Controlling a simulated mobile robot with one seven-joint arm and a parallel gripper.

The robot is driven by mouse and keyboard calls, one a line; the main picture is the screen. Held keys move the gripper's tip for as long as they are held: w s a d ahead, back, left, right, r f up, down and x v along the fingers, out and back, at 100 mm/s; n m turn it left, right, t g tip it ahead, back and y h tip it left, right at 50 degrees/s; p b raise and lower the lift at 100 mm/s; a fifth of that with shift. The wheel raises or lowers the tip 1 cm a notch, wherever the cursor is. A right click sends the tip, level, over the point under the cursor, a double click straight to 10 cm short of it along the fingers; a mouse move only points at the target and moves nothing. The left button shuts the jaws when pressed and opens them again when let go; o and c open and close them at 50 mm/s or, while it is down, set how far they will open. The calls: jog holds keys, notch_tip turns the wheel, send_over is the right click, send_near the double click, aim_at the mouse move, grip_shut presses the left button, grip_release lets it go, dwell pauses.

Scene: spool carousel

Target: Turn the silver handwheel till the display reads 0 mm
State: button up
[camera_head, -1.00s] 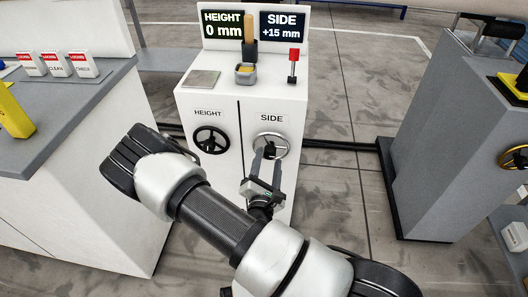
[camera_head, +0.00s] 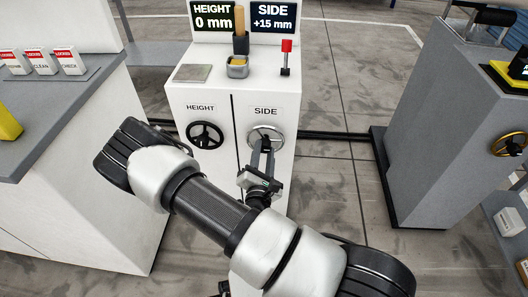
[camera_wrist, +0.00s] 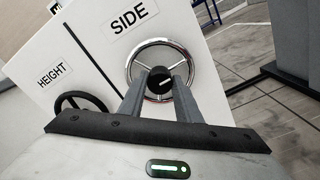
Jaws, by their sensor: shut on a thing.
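The silver handwheel (camera_head: 265,136) is on the front of the white cabinet, under the SIDE label. It also shows in the wrist view (camera_wrist: 184,52), with a black hub (camera_wrist: 157,85) at its middle. My gripper (camera_head: 264,144) is at the wheel, with its two fingers on either side of the hub, shut on it; the wrist view shows the fingertips (camera_wrist: 158,88) there. The SIDE display (camera_head: 273,17) reads +15 mm. The HEIGHT display (camera_head: 212,16) reads 0 mm.
A black handwheel (camera_head: 205,135) under the HEIGHT label is left of the silver one. A red-topped lever (camera_head: 286,58) and a small cup with a wooden-handled tool (camera_head: 238,62) stand on the cabinet top. Grey counters flank the cabinet, with floor between.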

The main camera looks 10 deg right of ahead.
jog(key=shift+n+p, duration=0.3)
jog(key=shift+n, duration=0.1)
jog(key=shift+r+n+p, duration=0.15)
jog(key=shift+n+p, duration=0.75)
jog(key=shift+n, duration=0.1)
jog(key=n+p, duration=0.2)
jog(key=n, duration=0.1)
jog(key=shift+a+n, duration=0.1)
jog(key=shift+n, duration=0.3)
jog(key=n+p, duration=0.2)
jog(key=n, duration=0.1)
jog(key=shift+n, duration=0.3)
jog(key=n+p, duration=0.1)
jog(key=n, duration=0.2)
jog(key=shift+n, duration=0.3)
jog(key=n+p, duration=0.1)
jog(key=n, duration=0.4)
jog(key=shift+f+p, duration=0.2)
jog(key=shift+p, duration=0.1)
jog(key=shift+f+n, duration=0.1)
jog(key=shift+n, duration=2.3)
